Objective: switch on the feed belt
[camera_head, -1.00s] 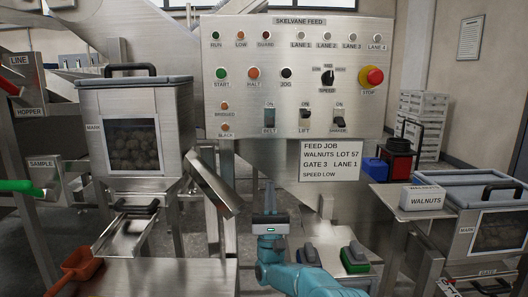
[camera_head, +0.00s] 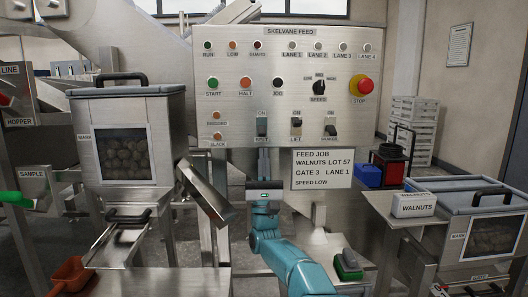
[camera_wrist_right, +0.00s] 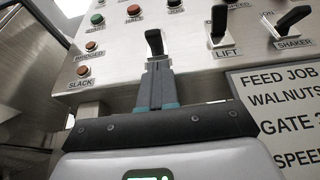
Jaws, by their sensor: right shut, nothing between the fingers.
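The belt switch (camera_head: 262,127) is on the lower row of the steel control panel, left of the lift switch. In the right wrist view its black lever (camera_wrist_right: 154,42) stands just beyond my fingertips. My right gripper (camera_head: 263,153) is shut and empty, its fingers pointing up at the belt switch from below. In the wrist view the fingertips (camera_wrist_right: 157,68) overlap the base of the lever and hide its label. I cannot tell whether they touch it, or whether the lever is up or down. My left gripper is not in view.
The lift switch (camera_head: 297,129) and shaker switch (camera_head: 330,129) sit to the right. A red stop button (camera_head: 361,86) is at the panel's right. A job card (camera_head: 322,169) hangs below. A slanted metal chute (camera_head: 205,193) and walnut hopper (camera_head: 126,100) stand left of my arm.

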